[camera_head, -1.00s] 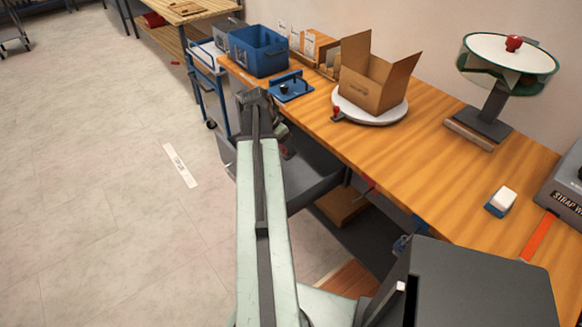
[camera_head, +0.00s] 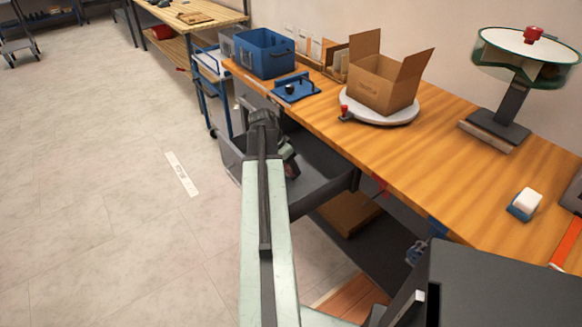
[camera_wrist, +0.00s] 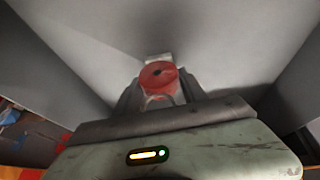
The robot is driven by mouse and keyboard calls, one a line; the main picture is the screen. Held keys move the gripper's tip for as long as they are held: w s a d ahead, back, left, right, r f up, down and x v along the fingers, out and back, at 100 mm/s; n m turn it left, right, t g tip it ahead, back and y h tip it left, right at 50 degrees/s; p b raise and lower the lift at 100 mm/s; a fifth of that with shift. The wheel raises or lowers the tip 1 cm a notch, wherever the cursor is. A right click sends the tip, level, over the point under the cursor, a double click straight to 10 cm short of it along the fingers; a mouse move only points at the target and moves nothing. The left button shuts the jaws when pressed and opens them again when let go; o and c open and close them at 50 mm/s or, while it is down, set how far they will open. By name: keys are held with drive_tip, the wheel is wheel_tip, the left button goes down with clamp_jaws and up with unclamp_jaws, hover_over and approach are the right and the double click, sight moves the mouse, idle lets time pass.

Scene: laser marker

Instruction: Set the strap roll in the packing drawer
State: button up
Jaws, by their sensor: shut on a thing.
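The strap roll (camera_wrist: 160,76) is red with a dark centre hole. It sits between the fingers of my gripper (camera_wrist: 162,90) in the wrist view, and the gripper is shut on it. Grey drawer walls surround it there. In the head view the packing drawer (camera_head: 325,162) is a dark grey open drawer pulled out under the bench. My gripper (camera_head: 288,160) reaches down into its left part, largely hidden by my arm. The roll is not clearly visible in the head view. I cannot tell whether the roll touches the drawer floor.
The wooden bench (camera_head: 420,165) runs above the drawer, its front edge close to my arm. A lower shelf holds a cardboard box (camera_head: 347,212).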

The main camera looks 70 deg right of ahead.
drive_tip(key=o, duration=1.4)
drive_tip(key=shift+f, duration=0.1)
drive_tip(key=shift+r+p, duration=0.5)
drive_tip(key=shift+p, duration=0.05)
drive_tip(key=p+v, duration=1)
drive_tip(key=v, duration=0.1)
drive_tip(key=shift+w+a+r, duration=0.1)
drive_tip(key=shift+a+r, duration=0.05)
